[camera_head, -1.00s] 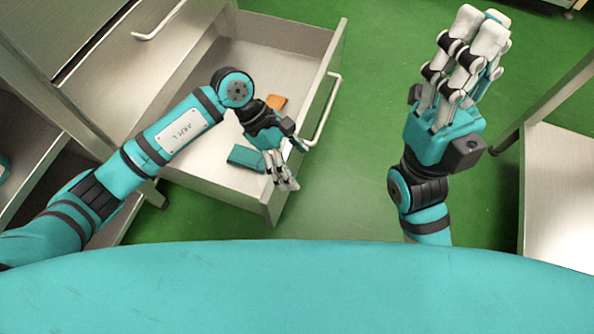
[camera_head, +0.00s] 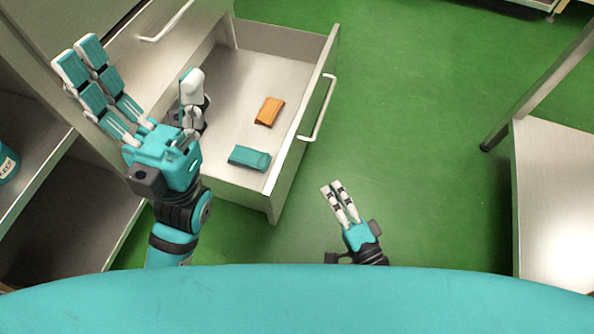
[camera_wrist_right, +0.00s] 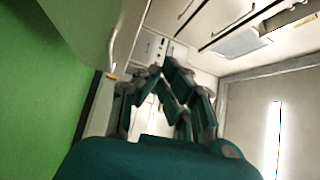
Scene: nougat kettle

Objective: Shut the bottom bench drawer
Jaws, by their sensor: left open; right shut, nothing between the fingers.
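The bottom bench drawer (camera_head: 305,120) is pulled out in the head view, below a closed drawer front. Its bar handle (camera_head: 322,108) is on the outer right face. An orange item (camera_head: 268,111) and a teal item (camera_head: 249,157) lie inside. My left gripper (camera_head: 138,68) is open and empty, its fingers spread in front of the bench, left of the drawer's interior. My right gripper (camera_head: 332,187) is shut and empty, low over the floor, right of the drawer front's near corner and apart from it. Its fingers also show in the right wrist view (camera_wrist_right: 165,75).
A closed upper drawer's handle (camera_head: 166,22) projects at the upper left. Open shelves (camera_head: 75,215) are at the left, with a teal container (camera_head: 6,163). The green floor (camera_head: 420,130) right of the drawer is clear. A metal table (camera_head: 555,200) stands at the right.

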